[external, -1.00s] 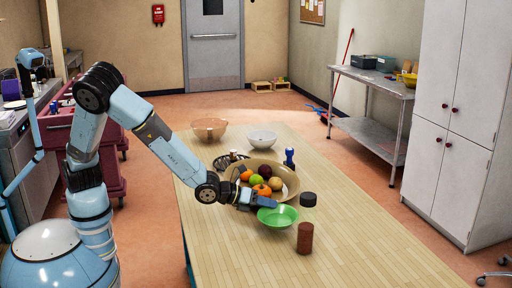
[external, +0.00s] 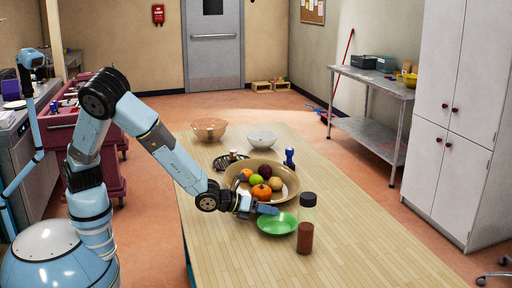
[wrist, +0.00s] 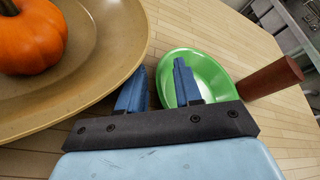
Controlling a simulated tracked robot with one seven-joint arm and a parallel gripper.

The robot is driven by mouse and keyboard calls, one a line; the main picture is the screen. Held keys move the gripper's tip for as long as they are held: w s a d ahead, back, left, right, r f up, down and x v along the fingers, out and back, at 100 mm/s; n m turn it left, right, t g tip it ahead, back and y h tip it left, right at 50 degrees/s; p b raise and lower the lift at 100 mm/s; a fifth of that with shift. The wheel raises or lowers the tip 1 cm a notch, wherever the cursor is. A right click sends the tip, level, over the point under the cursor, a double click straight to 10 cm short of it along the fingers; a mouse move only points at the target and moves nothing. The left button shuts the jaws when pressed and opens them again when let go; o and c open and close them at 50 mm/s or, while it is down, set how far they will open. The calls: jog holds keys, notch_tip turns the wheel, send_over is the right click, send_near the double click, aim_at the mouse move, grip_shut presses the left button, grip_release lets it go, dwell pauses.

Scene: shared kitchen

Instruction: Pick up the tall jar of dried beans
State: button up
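The tall jar of dried beans (external: 305,238) stands upright on the table, with a dark lid, clear upper walls and reddish-brown contents low down. In the wrist view its brown contents (wrist: 270,78) show at the right, beyond the green bowl; the clear part is hard to make out. My gripper (external: 267,209) is left of the jar, over the near edge of the green bowl. In the wrist view my gripper (wrist: 158,85) is open, its two blue fingers apart with nothing between them.
The green bowl (external: 267,224) lies between my gripper and the jar. Two more bowls stand farther back. The table's right and front are clear.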

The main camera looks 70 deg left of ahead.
notch_tip(320, 180, up, 4)
send_over(234, 222)
jog(key=shift+d+r, duration=0.15)
jog(key=shift+r, duration=0.05)
jog(key=s+a+r+n+g+h, duration=0.1)
jog(key=s+a+r+n+g, duration=0.3)
jog(key=a+n, duration=0.45)
jog(key=s+a+r+n+g, duration=0.2)
jog(key=a+r+n, duration=0.4)
jog(key=a+n, duration=0.25)
jog(key=s+a+r+n+y, duration=0.1)
jog(key=s+a+r+n, duration=0.2)
jog(key=s, duration=0.4)
jog(key=s+a+r+n+g+y, duration=0.1)
jog(key=s+a+r+n, duration=0.2)
jog(key=s+a+n, duration=0.2)
jog(key=s+a+r+n, duration=0.3)
jog(key=s+a+n, duration=0.2)
jog(key=s, duration=0.5)
jog(key=shift+a+r+g+y, duration=0.3)
jog(key=shift+a+g+y, duration=0.1)
jog(key=shift+a, duration=0.85)
jog(key=shift+s+a, duration=0.1)
jog(key=shift+s, duration=0.3)
jog(key=shift+c, duration=1.5)
jog(key=shift+w, duration=0.1)
